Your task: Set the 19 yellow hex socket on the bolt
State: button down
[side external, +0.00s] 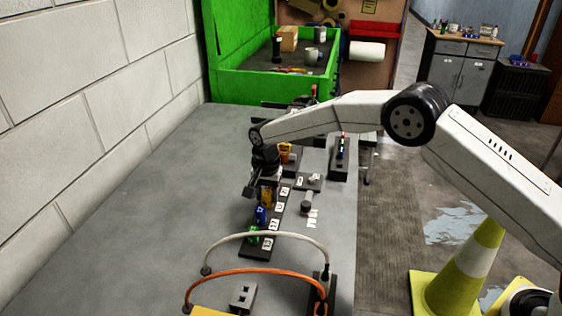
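A yellow-orange socket (267,196) stands in a dark rack with white number labels, near the middle of the work surface. The labels are too small to read surely. A blue socket (261,215) and a green socket (253,236) stand in front of it in the same rack (258,253). My gripper (257,190) points down right at the yellow socket, partly hiding it. I cannot tell whether the fingers touch or hold it. A grey upright cylinder (307,202), possibly the bolt, stands to the right of the rack.
A white and an orange hose (258,271) arch over the front of the table. A grey block (243,295) sits there. Another orange-yellow item (285,153) is behind my gripper. A green bin (270,88) stands at the back. The table's left side is clear.

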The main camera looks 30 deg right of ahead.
jog(key=shift+r, duration=0.8)
dwell(0.7)
jog(key=shift+r, duration=1.9)
jog(key=w+d+r+m, duration=0.1)
jog(key=d+r+m, duration=0.2)
jog(key=d+m, duration=0.5)
jog(key=d, duration=0.7)
jog(key=shift+d, duration=0.25)
send_over(312, 179)
jog(key=shift+f, duration=2.75)
jog(key=shift+f, duration=0.75)
